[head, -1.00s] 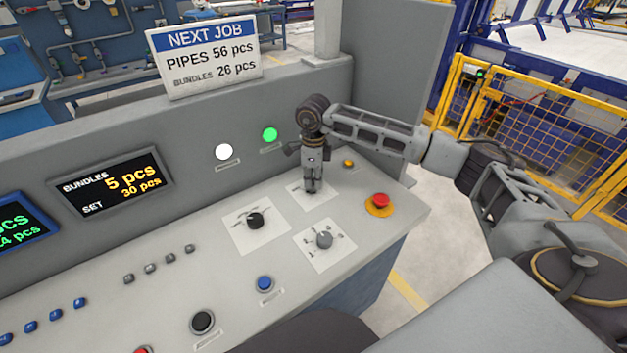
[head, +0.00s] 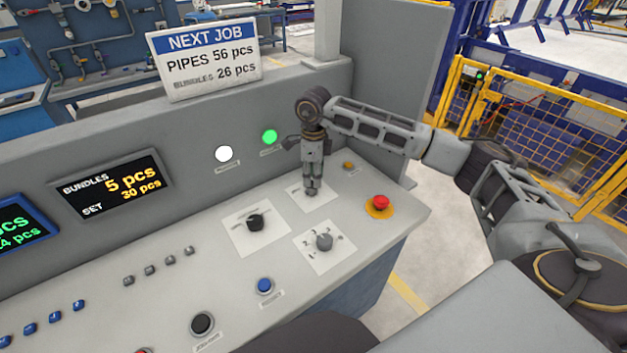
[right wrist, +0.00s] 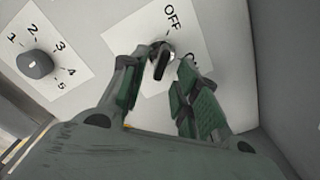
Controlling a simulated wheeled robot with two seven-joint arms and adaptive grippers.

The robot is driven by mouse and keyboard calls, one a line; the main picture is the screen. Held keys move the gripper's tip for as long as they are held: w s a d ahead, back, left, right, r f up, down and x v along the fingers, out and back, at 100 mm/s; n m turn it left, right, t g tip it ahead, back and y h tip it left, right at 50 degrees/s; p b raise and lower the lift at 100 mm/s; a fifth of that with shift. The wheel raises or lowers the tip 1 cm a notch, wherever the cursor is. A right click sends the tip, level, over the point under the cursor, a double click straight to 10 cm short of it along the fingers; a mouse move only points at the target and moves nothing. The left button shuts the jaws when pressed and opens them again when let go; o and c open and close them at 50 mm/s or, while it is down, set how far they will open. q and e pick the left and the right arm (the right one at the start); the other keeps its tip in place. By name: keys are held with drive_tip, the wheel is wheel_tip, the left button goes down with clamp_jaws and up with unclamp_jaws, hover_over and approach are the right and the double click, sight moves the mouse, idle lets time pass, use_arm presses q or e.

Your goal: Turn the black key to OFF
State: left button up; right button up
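In the right wrist view the black key (right wrist: 162,62) sits on a white plate (right wrist: 112,36) marked OFF, with a second label partly hidden by a finger. My right gripper (right wrist: 164,64) reaches down to it with its fingers apart, one on each side of the key. A gap shows on the right side of the key; contact on the left side is unclear. In the head view my right gripper (head: 311,189) points down over the key's white plate (head: 324,197) and hides the key. My left gripper is not in view.
A grey numbered selector knob (head: 324,241), a black selector knob (head: 255,222) and a red emergency button (head: 380,202) on a yellow base are close by on the sloping panel. The upright panel with a green lamp (head: 270,137) rises behind the gripper.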

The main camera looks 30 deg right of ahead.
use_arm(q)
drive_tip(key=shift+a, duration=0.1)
use_arm(e)
wheel_tip(320, 180, up, 10)
drive_tip(key=shift+f, duration=0.25)
idle(0.6)
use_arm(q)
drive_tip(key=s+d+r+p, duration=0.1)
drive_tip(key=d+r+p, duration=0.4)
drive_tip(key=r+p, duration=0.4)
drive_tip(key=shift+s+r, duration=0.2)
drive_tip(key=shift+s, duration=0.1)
use_arm(e)
wheel_tip(320, 180, up, 10)
drive_tip(key=shift+f, duration=0.2)
use_arm(q)
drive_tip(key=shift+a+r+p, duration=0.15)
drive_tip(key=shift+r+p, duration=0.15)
drive_tip(key=shift+p, duration=0.25)
use_arm(e)
drive_tip(key=shift+r, duration=0.3)
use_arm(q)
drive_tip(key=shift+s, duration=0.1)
use_arm(e)
drive_tip(key=shift+f, duration=0.1)
